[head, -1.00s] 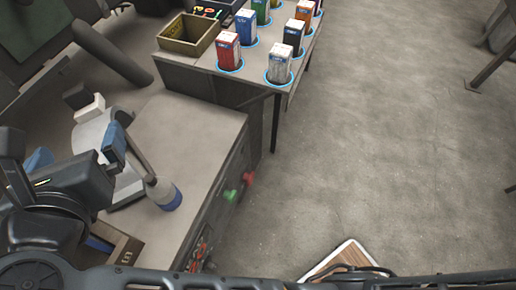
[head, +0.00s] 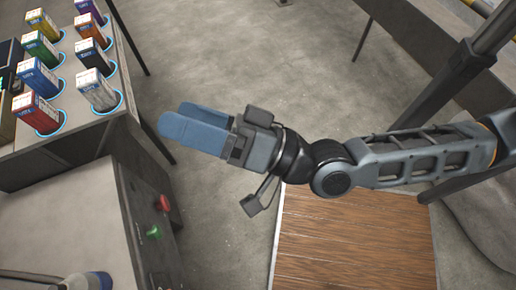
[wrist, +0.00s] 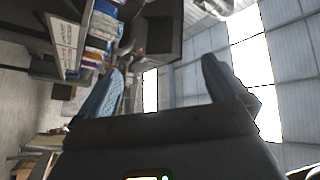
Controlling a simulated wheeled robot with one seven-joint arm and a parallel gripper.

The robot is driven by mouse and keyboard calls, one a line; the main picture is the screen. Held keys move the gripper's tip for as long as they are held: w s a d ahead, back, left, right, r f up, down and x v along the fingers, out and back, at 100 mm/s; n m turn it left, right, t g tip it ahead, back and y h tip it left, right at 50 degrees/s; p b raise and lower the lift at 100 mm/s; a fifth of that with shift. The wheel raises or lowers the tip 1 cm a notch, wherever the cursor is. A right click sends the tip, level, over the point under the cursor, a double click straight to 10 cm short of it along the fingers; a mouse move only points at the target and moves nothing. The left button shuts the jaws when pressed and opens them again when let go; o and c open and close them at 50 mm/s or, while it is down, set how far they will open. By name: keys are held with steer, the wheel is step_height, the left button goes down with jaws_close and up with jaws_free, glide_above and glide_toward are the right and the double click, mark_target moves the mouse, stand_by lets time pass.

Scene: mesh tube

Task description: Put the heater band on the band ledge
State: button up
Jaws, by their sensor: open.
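My gripper (head: 180,115) is in the upper middle of the head view, with two blue fingers spread apart. It points left, over the floor gap beside the table. In the wrist view its fingers (wrist: 162,68) stand apart with nothing between them. I cannot make out the heater band or the band ledge in either view.
A grey table (head: 72,150) holds several coloured cartons, including a red one (head: 36,113) and a white one (head: 97,90). Below it is a grey cabinet (head: 60,215) with a red button (head: 163,202) and a green button (head: 153,232). Floor (head: 290,75) is open beyond my gripper.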

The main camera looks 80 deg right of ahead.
steer(key=s+f+n+g, duration=0.2)
steer(key=s+n, duration=0.1)
steer(key=s, duration=0.1)
steer(key=s+f+n+g, duration=0.2)
steer(key=s+n, duration=0.1)
steer(key=s, duration=0.1)
steer(key=s+f+n+g, duration=0.2)
steer(key=s+n+g, duration=0.1)
steer(key=s+n, duration=0.1)
steer(key=shift+s+f+y, duration=0.15)
steer(key=shift+f+y, duration=0.25)
steer(key=shift+c, duration=0.2)
